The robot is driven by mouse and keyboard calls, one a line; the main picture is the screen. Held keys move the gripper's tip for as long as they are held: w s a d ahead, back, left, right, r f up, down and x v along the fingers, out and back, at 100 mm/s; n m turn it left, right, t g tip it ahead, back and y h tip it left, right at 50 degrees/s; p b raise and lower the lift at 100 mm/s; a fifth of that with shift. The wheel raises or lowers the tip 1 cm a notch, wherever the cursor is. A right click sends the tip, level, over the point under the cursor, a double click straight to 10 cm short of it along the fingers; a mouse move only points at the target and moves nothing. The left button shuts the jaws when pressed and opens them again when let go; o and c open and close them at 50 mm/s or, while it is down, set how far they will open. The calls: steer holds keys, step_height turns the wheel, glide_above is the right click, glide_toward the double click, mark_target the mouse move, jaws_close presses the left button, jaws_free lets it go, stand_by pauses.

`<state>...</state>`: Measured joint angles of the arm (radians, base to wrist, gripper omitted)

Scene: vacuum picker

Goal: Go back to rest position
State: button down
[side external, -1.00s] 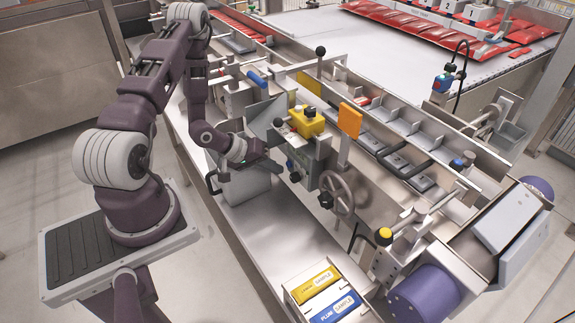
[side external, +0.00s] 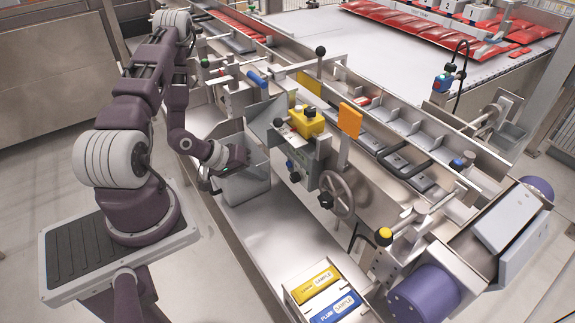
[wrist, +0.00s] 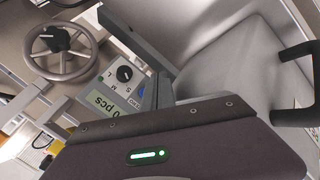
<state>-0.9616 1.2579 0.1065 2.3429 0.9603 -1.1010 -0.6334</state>
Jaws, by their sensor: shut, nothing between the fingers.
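My gripper (side external: 237,157) is shut and empty. Whether the gripper touches the bin cannot be told.
The bin's black handle (wrist: 297,52) is at the right in the wrist view. A handwheel (side external: 337,195), control box and yellow block (side external: 306,122) stand right of the bin. The bench (side external: 245,220) in front of the bin is bare up to a sample box (side external: 325,292).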

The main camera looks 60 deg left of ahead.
steer(key=w+d+r+m+g+y, duration=0.15)
steer(key=r+m, duration=0.25)
steer(key=r, duration=0.6)
steer(key=w+d+r+m+g+y, duration=0.1)
steer(key=d+r+m+g+y, duration=0.25)
steer(key=r, duration=0.65)
steer(key=s+d+r+m+t+h, duration=0.1)
steer(key=s+d+r+m+h, duration=0.1)
steer(key=s+d+r, duration=1.1)
steer(key=s+r+h, duration=0.1)
steer(key=s, duration=0.3)
steer(key=shift+t, duration=0.4)
